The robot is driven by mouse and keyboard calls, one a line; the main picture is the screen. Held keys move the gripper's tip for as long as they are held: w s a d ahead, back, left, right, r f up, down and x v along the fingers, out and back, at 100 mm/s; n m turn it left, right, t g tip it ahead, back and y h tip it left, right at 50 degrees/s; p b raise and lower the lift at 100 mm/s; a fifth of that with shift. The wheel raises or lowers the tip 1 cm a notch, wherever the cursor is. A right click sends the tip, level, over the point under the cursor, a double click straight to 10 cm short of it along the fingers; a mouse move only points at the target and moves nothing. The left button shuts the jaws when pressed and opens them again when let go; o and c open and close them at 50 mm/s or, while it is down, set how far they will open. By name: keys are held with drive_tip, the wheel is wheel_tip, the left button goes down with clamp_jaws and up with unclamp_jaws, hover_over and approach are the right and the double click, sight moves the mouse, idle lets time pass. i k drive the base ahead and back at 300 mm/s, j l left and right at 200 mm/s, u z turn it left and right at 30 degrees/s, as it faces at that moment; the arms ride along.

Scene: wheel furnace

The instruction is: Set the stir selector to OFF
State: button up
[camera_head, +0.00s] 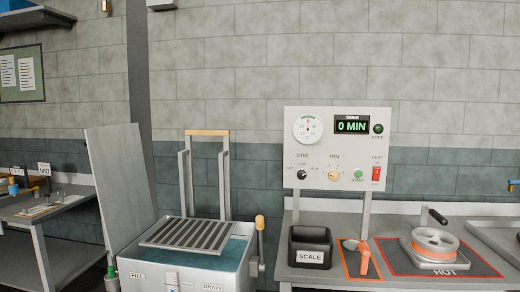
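The stir selector (301,174) is a small dark round knob under the word STIR, at the lower left of a white control panel (345,148). Small labels surround it, one on the left, one above and one on the right. The left one seems to read OFF, but the print is too small to be sure. A light mark shows on the knob, but I cannot tell which label it points to. My gripper is not in view.
The panel also carries a dial gauge (308,128), a timer display (352,125) reading 0 MIN, a MIN knob (334,174), a green button (358,175) and a red heat switch (376,174). A water tank (180,274) is left.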

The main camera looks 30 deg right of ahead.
sight(301, 174)
drive_tip(key=z, duration=1.3)
